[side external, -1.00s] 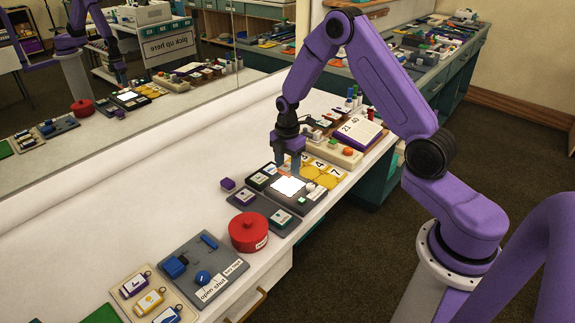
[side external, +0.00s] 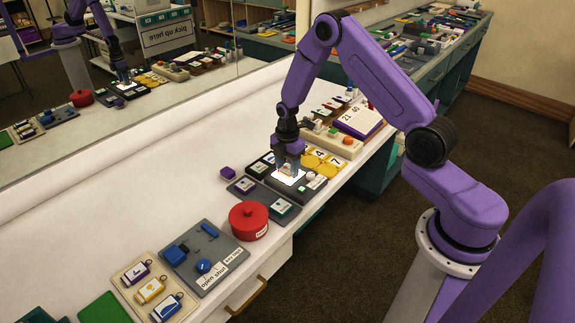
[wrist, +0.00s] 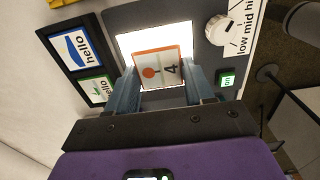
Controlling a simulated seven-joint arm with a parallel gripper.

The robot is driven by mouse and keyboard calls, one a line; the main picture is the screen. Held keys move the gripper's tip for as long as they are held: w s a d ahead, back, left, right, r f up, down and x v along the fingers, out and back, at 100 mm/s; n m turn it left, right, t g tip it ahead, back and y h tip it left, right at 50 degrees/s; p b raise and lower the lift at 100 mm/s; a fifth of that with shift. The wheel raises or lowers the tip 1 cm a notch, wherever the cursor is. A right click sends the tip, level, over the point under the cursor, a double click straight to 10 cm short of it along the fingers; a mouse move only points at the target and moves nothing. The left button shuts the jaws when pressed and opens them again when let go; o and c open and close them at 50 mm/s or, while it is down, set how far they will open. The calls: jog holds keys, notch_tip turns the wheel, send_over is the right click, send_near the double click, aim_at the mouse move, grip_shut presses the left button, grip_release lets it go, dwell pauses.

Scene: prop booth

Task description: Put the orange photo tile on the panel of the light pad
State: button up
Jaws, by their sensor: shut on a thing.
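The orange photo tile (wrist: 158,67) has an orange border, a picture with an orange shape and the number 4. My gripper (wrist: 161,80) is shut on it, with one finger at each side edge. The light pad (wrist: 185,14) is dark grey, with a bright lit white panel (wrist: 132,42). In the wrist view the tile lies in front of the panel and hides its middle. I cannot tell if they touch. In the side view my gripper (side external: 288,168) is low over the panel (side external: 281,178), and the tile is hard to make out.
The light pad has a white dial (wrist: 216,30) and a green "on" button (wrist: 228,78). Two "hello" tiles (wrist: 75,48) lie in dark frames beside it. A red round container (side external: 249,221) and yellow number pieces (side external: 322,160) stand nearby. The white table behind is clear.

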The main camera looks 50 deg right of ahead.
jog(key=o, duration=1.1)
notch_tip(320, 180, up, 18)
jog(key=shift+f, duration=0.25)
jog(key=shift+a, duration=0.1)
jog(key=s+a+r+m, duration=0.1)
jog(key=s+a+r, duration=0.2)
jog(key=s+a, duration=0.4)
jog(key=s+a+r+m, duration=0.2)
jog(key=s+a, duration=0.5)
jog(key=s, duration=0.1)
jog(key=s+m, duration=0.2)
jog(key=s, duration=1.6)
jog(key=shift+s+d+r, duration=0.15)
jog(key=shift+s+r, duration=0.2)
